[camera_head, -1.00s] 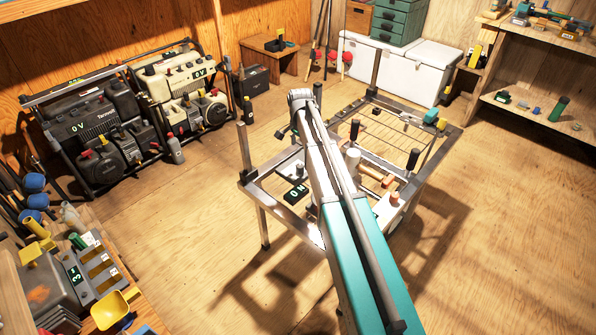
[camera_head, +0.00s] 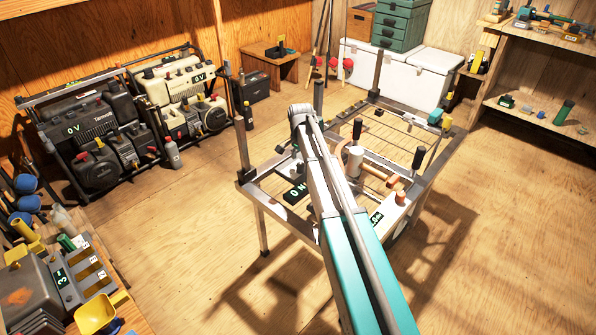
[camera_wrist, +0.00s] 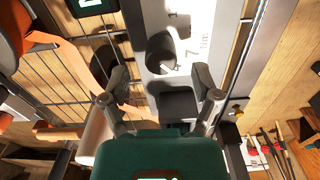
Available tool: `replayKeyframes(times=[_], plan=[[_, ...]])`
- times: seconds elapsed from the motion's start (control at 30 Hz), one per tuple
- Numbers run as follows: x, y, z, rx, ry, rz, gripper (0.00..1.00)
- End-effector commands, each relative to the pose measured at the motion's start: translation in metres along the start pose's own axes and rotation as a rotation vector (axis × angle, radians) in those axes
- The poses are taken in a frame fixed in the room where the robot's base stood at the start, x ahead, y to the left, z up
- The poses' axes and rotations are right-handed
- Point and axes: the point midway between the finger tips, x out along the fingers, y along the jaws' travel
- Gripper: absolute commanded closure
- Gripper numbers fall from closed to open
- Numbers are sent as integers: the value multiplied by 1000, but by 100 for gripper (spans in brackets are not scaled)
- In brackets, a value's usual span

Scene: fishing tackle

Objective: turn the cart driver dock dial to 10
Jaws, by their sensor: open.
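The metal-framed cart (camera_head: 262,212) stands mid-floor, with a small dark readout showing 0 (camera_head: 296,192) on it and a second dark readout (camera_head: 376,217) further right. In the wrist view a light grey dock panel (camera_wrist: 207,22) carries the marks 1, 7 and Nm. A dark knob-like block (camera_wrist: 178,102), seemingly the dial, shows between the fingers; its setting cannot be read. My gripper (camera_wrist: 167,85) is open over the panel, a finger on each side of this block. Whether they touch it cannot be told. In the head view my arm hides the gripper.
An orange-brown curved part (camera_wrist: 85,65) and cart wires lie left of the gripper. Dark upright handles (camera_head: 357,129) stand on the cart. A generator rack (camera_head: 150,135) is at left, a white cooler (camera_head: 390,75) behind, shelves (camera_head: 530,60) at right. The right floor is clear.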

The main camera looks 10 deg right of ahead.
Motion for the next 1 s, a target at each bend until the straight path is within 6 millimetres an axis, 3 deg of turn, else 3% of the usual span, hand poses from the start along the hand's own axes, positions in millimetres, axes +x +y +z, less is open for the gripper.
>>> replayKeyframes(times=[0.3,0.83,0.87,1.0], plan=[[24,0,0,1,0,0,21],[28,1,-1,2,0,0,21],[28,1,-1,2,0,0,22],[28,1,-1,2,0,0,48]])
